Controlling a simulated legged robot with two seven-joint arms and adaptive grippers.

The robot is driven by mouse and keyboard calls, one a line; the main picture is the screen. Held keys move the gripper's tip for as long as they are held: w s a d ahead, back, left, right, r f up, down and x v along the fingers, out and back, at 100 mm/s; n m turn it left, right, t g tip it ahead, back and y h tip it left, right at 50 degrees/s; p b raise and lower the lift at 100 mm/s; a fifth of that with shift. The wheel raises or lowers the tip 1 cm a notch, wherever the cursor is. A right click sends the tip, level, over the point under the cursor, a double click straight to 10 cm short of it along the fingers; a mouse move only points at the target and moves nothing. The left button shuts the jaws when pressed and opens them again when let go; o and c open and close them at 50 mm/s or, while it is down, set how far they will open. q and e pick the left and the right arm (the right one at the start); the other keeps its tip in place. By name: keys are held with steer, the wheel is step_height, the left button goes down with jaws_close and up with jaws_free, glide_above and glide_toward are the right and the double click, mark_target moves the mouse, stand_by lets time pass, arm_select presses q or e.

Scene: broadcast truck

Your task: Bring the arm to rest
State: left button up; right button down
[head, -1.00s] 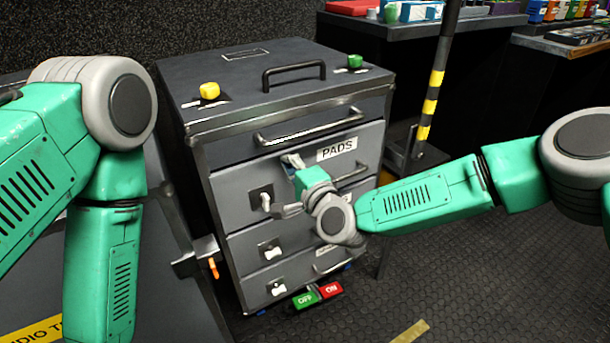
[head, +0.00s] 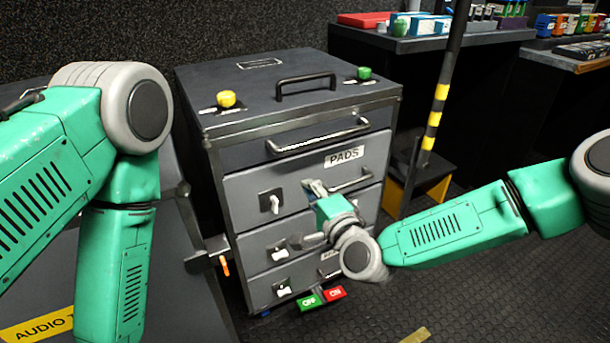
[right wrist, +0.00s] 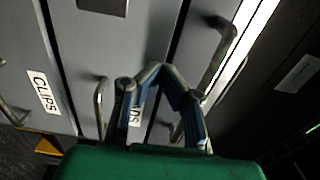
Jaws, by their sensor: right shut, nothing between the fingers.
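My right arm reaches in from the right in the head view. Its gripper (head: 314,187) is shut and empty, in front of the grey drawer cabinet (head: 235,187), just below the PADS label (head: 344,157). I cannot tell whether it touches the drawer front. In the right wrist view the shut fingers (right wrist: 160,72) point at the drawer fronts, with bar handles (right wrist: 99,108) and a CLIPS label (right wrist: 43,92) beyond them. My left arm (head: 122,250) hangs at the left of the head view; its gripper is out of the picture.
The cabinet top bears a yellow button (head: 227,98), a green button (head: 364,72) and a handle (head: 305,83). A black and yellow striped pole (head: 434,117) stands to the right. Green and red switches (head: 312,301) sit at the cabinet's foot. Dark floor (head: 470,290) is open at lower right.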

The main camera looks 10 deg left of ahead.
steer(key=s+d+f+n+g+h+p, duration=0.1)
steer(key=s+d+f+n+g+p, duration=0.3)
steer(key=s, duration=0.4)
steer(key=s+d+f+n+g+h+p, duration=0.1)
steer(key=s+d+f+g+h+p, duration=0.1)
steer(key=s+d+f, duration=0.45)
steer(key=s+d+f+n+g+h+p, duration=0.1)
steer(key=s+d+f+n+g+p, duration=0.15)
steer(key=s, duration=0.75)
arm_select(q)
step_height(320, 180, up, 13)
steer(key=p, duration=0.4)
steer(key=shift+a, duration=0.15)
arm_select(e)
steer(key=s+d+r+n+g+h, duration=0.1)
steer(key=s+d+n+g+h, duration=0.1)
steer(key=s+d, duration=0.5)
steer(key=s+d+r+n+g+h, duration=0.2)
steer(key=s+d, duration=0.5)
steer(key=d, duration=0.8)
steer(key=shift+g+h, duration=0.85)
steer(key=shift+h, duration=0.35)
arm_select(q)
steer(key=shift+a+f, duration=0.15)
steer(key=shift+a, duration=0.2)
arm_select(e)
steer(key=shift+a+r, duration=0.2)
steer(key=shift+a, duration=0.15)
